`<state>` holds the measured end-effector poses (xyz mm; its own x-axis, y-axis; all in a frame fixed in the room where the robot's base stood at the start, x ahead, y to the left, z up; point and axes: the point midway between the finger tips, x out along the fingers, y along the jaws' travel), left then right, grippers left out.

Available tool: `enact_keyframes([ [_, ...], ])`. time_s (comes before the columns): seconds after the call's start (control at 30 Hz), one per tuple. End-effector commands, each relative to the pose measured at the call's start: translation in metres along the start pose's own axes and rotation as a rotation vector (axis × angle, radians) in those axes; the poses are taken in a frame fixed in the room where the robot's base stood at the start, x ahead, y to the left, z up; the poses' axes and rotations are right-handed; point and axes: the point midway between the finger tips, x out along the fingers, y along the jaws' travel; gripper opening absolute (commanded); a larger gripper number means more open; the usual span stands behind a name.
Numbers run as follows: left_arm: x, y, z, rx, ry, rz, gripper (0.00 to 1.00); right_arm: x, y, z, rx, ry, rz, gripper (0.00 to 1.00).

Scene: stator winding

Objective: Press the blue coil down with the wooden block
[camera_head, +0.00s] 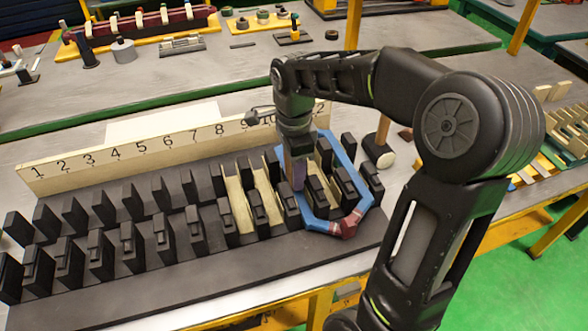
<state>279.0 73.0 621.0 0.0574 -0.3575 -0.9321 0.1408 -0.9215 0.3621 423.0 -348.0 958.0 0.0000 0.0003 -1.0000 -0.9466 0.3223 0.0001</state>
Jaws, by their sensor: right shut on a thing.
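The blue coil (348,163) is a blue loop with a red-wrapped part at its near end. It lies around black teeth at the right end of the black slotted stator (200,285). My right gripper (297,150) points down over the left side of the coil. It is shut on a small brownish block (298,174), which looks like the wooden block. The block's lower end is at the coil's left side; I cannot tell whether it touches. My left gripper is not in view.
A numbered strip (95,165) stands behind the stator. Pale liners (240,204) line some right-hand slots. Parts and tools lie on the back table (215,75); small wooden pieces lie at the right.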

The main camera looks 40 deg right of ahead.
Motion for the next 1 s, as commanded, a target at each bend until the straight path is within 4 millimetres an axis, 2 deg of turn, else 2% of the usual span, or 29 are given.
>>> enact_keyframes([
  [1.0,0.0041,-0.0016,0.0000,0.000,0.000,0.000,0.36,0.0064,0.0003,0.0001,0.000,0.000,0.002,0.00],
])
